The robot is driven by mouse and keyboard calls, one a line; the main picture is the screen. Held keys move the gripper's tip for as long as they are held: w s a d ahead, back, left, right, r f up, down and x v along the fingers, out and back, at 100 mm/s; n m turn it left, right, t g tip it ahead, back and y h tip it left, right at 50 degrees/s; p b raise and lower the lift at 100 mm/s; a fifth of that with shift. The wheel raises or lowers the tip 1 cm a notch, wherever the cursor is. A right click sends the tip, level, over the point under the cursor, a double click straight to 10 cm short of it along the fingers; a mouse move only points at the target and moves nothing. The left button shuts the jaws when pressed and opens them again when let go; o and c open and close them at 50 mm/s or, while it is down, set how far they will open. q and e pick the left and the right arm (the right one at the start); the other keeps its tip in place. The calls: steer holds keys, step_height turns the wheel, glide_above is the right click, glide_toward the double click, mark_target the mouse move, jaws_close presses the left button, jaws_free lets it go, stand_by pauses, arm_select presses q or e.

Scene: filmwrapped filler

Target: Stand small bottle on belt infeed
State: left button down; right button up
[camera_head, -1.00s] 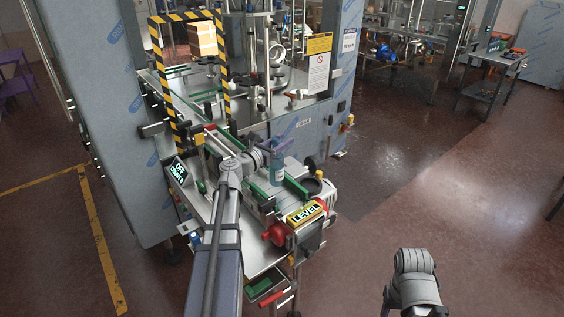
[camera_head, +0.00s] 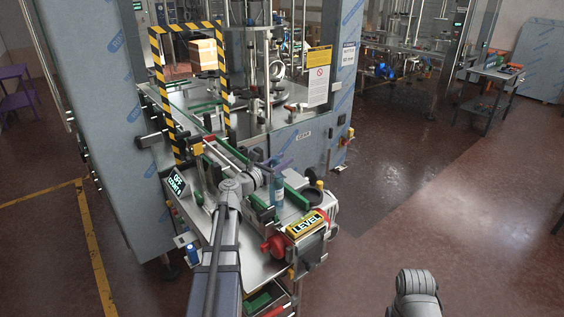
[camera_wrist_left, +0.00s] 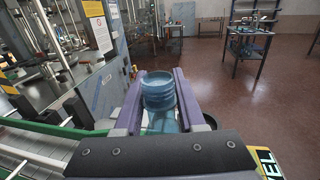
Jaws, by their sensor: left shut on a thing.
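A small blue bottle (camera_head: 278,192) is upright at the belt infeed end, by the green side rail. In the left wrist view the blue bottle (camera_wrist_left: 159,95) is between the two purple fingers of my left gripper (camera_wrist_left: 158,84). My left gripper (camera_head: 277,168) is shut on the bottle near its top. The belt (camera_wrist_left: 28,150) runs past on the left of the wrist view, beside a green rail. I cannot tell whether the bottle's base touches the belt. My right gripper is out of view; only part of my right arm shows at the lower right.
A black-and-yellow striped frame (camera_head: 162,90) spans the belt farther back. A counter display (camera_head: 177,183) is at the left.

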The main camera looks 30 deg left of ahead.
arm_select(q)
steer(key=c, duration=0.5)
jaws_free()
steer(key=s+a, duration=0.2)
steer(key=s, duration=0.9)
steer(key=shift+s+a+r, duration=0.15)
steer(key=shift+s+a, duration=0.05)
steer(key=shift+s, duration=0.2)
